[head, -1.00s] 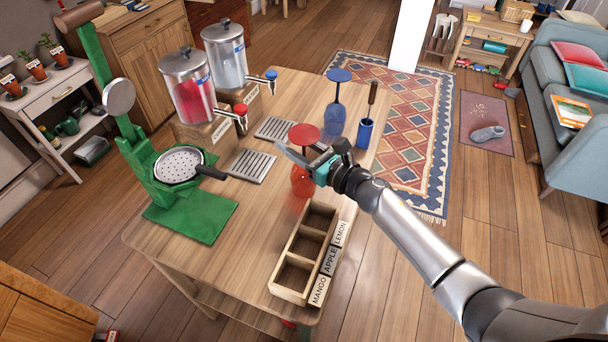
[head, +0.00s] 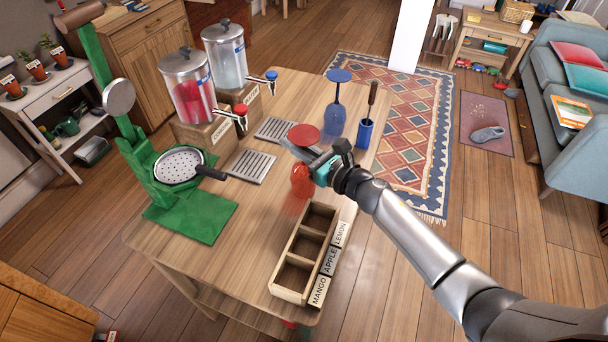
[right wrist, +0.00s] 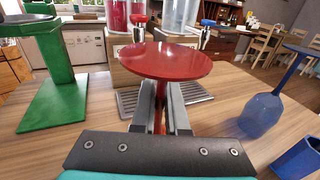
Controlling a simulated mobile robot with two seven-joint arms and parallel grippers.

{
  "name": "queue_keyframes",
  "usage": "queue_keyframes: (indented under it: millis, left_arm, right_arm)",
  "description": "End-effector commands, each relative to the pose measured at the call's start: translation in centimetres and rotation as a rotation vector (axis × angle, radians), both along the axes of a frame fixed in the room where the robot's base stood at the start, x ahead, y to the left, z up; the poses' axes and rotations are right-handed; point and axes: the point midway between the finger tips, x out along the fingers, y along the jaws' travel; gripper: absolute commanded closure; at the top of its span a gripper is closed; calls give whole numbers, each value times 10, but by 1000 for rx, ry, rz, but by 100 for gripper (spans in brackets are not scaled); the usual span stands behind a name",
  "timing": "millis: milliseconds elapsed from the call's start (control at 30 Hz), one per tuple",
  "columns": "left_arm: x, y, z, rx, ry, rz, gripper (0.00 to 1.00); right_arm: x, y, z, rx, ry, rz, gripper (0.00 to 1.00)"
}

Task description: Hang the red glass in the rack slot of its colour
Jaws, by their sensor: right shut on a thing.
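The red glass stands upside down on the wooden table, its round foot (head: 304,136) on top and its bowl (head: 302,180) below. In the right wrist view the red foot (right wrist: 167,60) spreads above the fingers and hides part of them. My right gripper (head: 307,158) is shut on the glass's stem, just under the foot. In the wrist view the stem shows between the two fingers (right wrist: 161,112). I cannot tell whether the bowl still touches the table. No rack with coloured slots can be made out in these frames. My left gripper is out of view.
A blue glass (head: 337,108), also upside down, and a blue holder (head: 364,133) stand behind. Two drink dispensers (head: 188,90) and a green press (head: 185,215) stand left. A labelled wooden box (head: 290,243) lies in front.

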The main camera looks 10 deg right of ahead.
Motion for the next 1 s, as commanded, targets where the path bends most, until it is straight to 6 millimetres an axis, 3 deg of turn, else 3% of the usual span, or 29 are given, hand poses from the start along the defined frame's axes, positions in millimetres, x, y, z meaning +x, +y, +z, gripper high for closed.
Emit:
queue_keyframes:
  millis: [1000]
  left_arm:
    - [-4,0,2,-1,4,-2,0]
  right_arm:
    - [0,0,4,0,-1,0,100]
